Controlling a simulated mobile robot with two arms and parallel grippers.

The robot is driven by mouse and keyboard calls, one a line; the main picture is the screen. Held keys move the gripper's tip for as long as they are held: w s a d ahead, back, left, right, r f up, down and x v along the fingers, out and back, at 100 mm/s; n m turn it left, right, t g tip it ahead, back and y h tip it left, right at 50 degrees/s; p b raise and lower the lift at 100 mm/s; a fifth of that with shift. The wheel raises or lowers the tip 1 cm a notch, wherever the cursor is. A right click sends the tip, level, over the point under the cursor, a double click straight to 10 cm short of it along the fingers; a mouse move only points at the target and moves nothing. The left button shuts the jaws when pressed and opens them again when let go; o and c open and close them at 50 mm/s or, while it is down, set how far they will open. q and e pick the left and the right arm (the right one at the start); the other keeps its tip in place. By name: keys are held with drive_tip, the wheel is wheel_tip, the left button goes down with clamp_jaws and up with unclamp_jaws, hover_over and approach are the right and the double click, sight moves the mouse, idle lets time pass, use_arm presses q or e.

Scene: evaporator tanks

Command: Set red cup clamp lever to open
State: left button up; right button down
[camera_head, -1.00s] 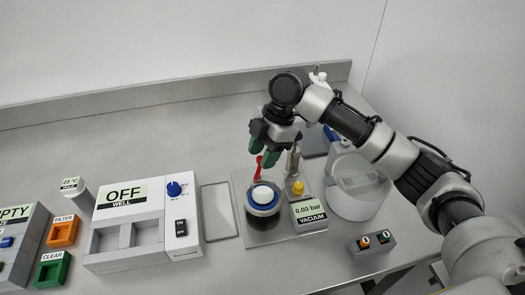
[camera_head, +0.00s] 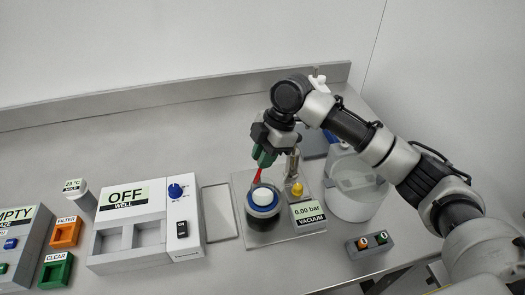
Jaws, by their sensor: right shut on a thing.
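The red clamp lever (camera_head: 257,176) stands up behind the cup, leaning a little to the right toward its top. The cup (camera_head: 262,198) has a white top, a blue ring and a dark body, and sits on a metal plate (camera_head: 283,232). My right gripper (camera_head: 263,158), with green fingertips, reaches down from above and is shut on the upper end of the red lever. The fingertips hide the lever's top. My left gripper is not in view.
A yellow knob (camera_head: 297,189) and a vacuum display (camera_head: 307,213) reading 0.00 bar stand right of the cup. A clear round vessel (camera_head: 355,190) is farther right. A well unit (camera_head: 128,255) marked OFF stands left. Bare bench lies behind.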

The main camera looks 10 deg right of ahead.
drive_tip(key=shift+s+d+r+m+t+h+p, duration=0.15)
drive_tip(key=shift+s+m+t+p, duration=0.5)
drive_tip(key=shift+m+p, duration=1.9)
drive_tip(key=shift+s+d+f+m+t+h+p, duration=0.1)
drive_tip(key=shift+s+d+m+t+h+p, duration=0.2)
drive_tip(key=shift+m+t+p, duration=2.1)
drive_tip(key=shift+s+d+r+m+g+h+p, duration=0.15)
drive_tip(key=shift+s+m+g+p, duration=0.8)
drive_tip(key=shift+p, duration=3.25)
drive_tip(key=shift+w+f, duration=0.1)
drive_tip(key=shift+w, duration=0.2)
drive_tip(key=c, duration=1.1)
unclamp_jaws()
drive_tip(key=shift+o, duration=0.2)
drive_tip(key=shift+f, duration=0.1)
